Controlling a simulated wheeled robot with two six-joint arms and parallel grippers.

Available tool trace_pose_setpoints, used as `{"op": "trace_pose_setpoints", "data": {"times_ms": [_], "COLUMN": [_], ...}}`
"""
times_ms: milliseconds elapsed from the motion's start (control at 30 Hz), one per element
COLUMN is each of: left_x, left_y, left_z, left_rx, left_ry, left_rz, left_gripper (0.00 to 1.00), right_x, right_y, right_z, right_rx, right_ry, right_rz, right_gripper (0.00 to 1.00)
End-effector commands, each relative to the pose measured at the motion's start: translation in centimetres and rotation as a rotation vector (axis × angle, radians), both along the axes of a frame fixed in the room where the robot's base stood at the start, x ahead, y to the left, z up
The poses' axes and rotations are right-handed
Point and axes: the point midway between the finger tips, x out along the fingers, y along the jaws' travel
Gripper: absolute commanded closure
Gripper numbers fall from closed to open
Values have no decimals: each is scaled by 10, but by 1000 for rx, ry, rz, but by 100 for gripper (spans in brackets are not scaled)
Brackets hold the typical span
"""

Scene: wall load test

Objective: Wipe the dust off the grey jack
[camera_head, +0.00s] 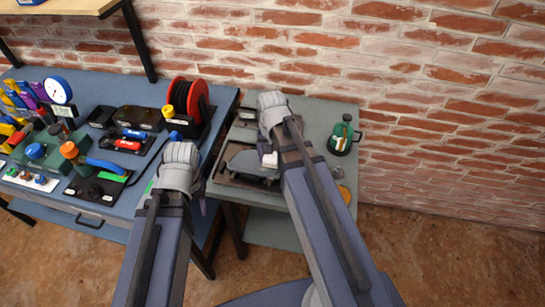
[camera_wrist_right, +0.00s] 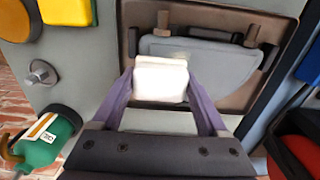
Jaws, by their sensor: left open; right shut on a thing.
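The grey jack (camera_head: 245,162) lies in a dark tray on the grey side table, partly covered by my right arm. In the right wrist view the grey jack (camera_wrist_right: 215,68) has a smooth grey body, with a dull brownish patch near the white block. My right gripper (camera_wrist_right: 160,85) is shut on this white block (camera_wrist_right: 160,78), held over the jack's edge; I cannot tell whether they touch. The block (camera_head: 268,160) also shows beside my right arm in the head view. My left gripper (camera_head: 203,206) is open at the blue bench's right edge, its fingers mostly hidden.
A green bottle (camera_head: 341,137) stands at the side table's right. A red cable reel (camera_head: 187,103) stands on the blue bench to the left, among several tools. A brick wall rises behind. The side table's back right corner (camera_head: 325,110) is clear.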

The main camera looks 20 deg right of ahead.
Motion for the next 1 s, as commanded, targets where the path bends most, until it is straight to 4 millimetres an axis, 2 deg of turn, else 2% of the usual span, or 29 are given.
{"op": "trace_pose_setpoints", "data": {"times_ms": [33,400,767,1000], "left_x": [0,0,0,0], "left_y": [0,0,0,0], "left_z": [11,44,44,60], "left_rx": [0,0,0,0], "left_ry": [0,0,0,0], "left_rz": [0,0,0,0], "left_gripper": [50,50,50,50], "right_x": [0,1,1,1], "right_y": [0,1,1,1], "right_z": [11,44,44,60], "right_rx": [1,2,2,3], "right_ry": [-1,-1,-1,-2], "right_rz": [0,1,1,1], "right_gripper": [68,68,68,68]}}
